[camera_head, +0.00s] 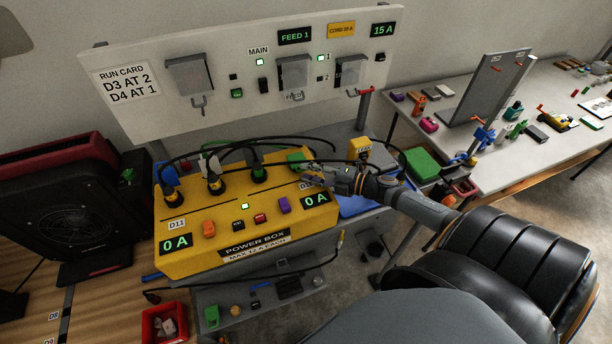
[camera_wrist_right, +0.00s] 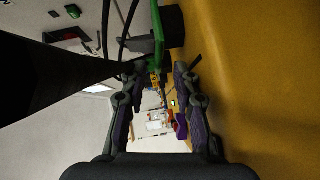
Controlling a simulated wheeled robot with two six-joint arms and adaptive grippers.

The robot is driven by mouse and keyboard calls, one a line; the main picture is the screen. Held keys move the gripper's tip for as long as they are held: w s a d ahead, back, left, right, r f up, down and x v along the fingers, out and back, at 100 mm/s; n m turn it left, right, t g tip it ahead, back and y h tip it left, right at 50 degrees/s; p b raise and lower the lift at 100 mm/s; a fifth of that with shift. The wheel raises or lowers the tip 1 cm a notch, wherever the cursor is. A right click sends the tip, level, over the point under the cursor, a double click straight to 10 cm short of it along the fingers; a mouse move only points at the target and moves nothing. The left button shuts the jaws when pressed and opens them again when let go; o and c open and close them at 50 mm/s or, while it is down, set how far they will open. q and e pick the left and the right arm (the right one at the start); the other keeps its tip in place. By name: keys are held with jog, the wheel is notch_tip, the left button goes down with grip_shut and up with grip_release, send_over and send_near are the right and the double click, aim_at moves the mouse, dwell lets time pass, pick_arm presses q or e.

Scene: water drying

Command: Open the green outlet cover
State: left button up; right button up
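The green outlet cover (camera_head: 297,161) is at the far right end of the socket row on top of the yellow power box (camera_head: 190,262). In the right wrist view the green cover (camera_wrist_right: 158,28) shows edge-on beside a dark block, just beyond my fingers. I cannot tell how far it is raised. My right gripper (camera_head: 314,180) is at the box's right end, close to the cover. In the wrist view my right gripper (camera_wrist_right: 158,75) has its fingers apart, with nothing clearly held. Contact with the cover cannot be told. My left gripper is not in view.
Black cables arch over the box from several plugs, close to my right gripper. A white panel (camera_head: 140,105) with hanging covers stands behind. A black fan unit (camera_head: 82,222) is at left. A second table (camera_head: 475,180) with small parts is at right.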

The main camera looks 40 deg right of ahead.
jog(key=shift+w+a, duration=0.2)
jog(key=shift+w, duration=0.15)
jog(key=shift+w+a, duration=0.1)
jog(key=shift+w, duration=0.1)
jog(key=c, duration=0.6)
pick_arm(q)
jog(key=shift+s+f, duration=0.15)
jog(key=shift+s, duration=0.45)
pick_arm(e)
grip_shut()
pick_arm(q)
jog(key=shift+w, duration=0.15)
